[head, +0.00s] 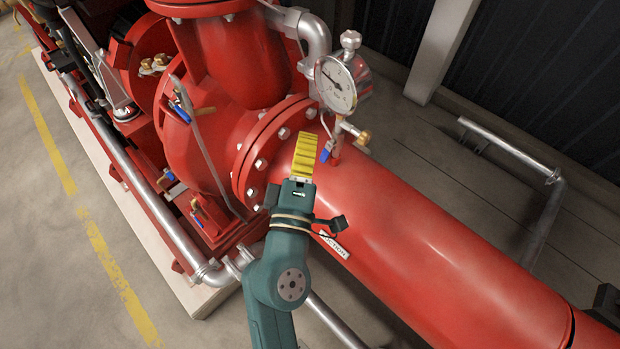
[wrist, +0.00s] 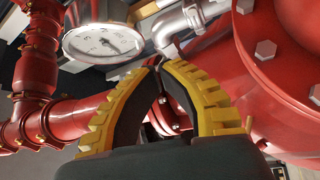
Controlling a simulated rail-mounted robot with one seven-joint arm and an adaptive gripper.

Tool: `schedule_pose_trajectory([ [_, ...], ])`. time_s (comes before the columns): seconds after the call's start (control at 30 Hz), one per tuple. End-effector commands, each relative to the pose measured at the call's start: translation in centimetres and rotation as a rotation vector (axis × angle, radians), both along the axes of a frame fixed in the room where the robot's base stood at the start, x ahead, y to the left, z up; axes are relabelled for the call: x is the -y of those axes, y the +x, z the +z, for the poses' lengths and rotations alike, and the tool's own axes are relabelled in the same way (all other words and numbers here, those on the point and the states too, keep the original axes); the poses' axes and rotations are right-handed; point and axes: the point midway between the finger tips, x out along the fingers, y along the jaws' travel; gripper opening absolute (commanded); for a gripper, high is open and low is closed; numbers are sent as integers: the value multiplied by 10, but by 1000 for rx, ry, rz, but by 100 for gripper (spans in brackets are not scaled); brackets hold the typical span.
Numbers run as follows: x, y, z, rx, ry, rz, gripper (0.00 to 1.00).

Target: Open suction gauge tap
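The suction gauge (head: 335,85) has a white dial and stands above the big red suction pipe (head: 430,235). Below it is a small tap with a blue handle (head: 325,153), just right of my gripper's fingers in the head view. My gripper (head: 305,138) has yellow ribbed fingers and is over the pipe near the flange. In the wrist view my gripper (wrist: 158,66) has its fingertips together, with nothing visible between them. The gauge (wrist: 103,41) is at upper left there, beyond the fingers. The tap's blue handle cannot be made out in the wrist view.
A bolted red flange (head: 258,150) is close left of my gripper. A silver elbow pipe (head: 312,35) and a brass fitting (head: 363,137) are near the gauge. A metal rail (head: 510,150) stands at right. The floor at left is clear.

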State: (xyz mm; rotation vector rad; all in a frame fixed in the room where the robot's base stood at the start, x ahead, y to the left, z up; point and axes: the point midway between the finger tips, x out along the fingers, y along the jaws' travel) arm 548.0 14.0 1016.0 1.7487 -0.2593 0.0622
Motion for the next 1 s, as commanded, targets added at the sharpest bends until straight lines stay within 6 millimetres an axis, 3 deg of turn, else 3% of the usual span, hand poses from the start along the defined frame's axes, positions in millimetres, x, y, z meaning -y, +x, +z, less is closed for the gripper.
schedule_pose_trajectory([
  [0.03,-7,-1,-54,-16,-3,13,0],
  [0.1,-13,-3,-83,-26,-4,26,0],
  [0.23,-22,-5,-113,-35,-6,43,0],
  [0.47,-24,5,-110,-34,-4,48,0],
  [1.0,-14,96,-97,-34,-3,47,0],
])
